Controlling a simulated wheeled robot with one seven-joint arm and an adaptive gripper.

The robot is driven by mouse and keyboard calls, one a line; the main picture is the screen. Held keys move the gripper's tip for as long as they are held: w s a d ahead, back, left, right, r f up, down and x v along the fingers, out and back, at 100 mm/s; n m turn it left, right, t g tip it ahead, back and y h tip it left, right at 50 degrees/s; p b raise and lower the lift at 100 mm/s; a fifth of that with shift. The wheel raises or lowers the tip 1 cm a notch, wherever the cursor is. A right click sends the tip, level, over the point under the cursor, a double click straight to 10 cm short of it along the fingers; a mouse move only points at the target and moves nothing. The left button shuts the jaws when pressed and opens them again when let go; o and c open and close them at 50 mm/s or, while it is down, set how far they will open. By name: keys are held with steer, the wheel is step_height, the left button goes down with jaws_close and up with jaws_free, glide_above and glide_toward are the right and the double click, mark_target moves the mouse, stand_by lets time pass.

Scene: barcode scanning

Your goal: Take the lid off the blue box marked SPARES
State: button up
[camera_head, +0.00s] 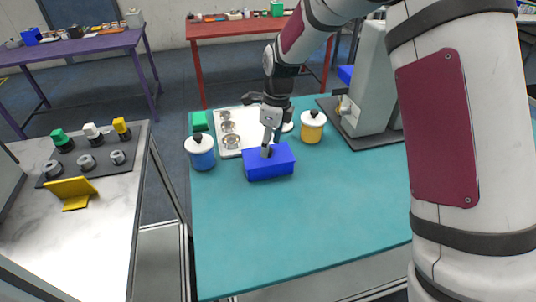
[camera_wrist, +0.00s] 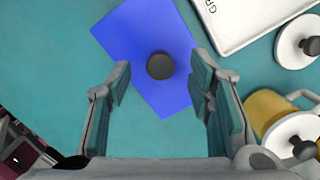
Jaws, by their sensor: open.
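A blue box (camera_head: 270,168) with a lid stands on the teal table in the head view. The wrist view shows its blue lid (camera_wrist: 135,32) from above, with a dark round knob (camera_wrist: 160,66) in the middle. No SPARES marking is legible in either view. My gripper (camera_head: 270,146) is over the box in the head view and hides part of the lid and its knob. In the wrist view my gripper (camera_wrist: 163,90) has its two fingers wide apart, one to each side of the knob, with neither seen touching it.
A blue pot with a white lid (camera_head: 199,140) stands left of the box and a yellow one (camera_head: 312,132) to its right. A white tray (camera_head: 231,147) with round metal pieces lies behind. A grey machine (camera_head: 370,85) stands at right. The teal table's front (camera_head: 290,245) is clear.

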steer(key=shift+f, duration=0.9)
jaws_close()
steer(key=shift+r, duration=0.1)
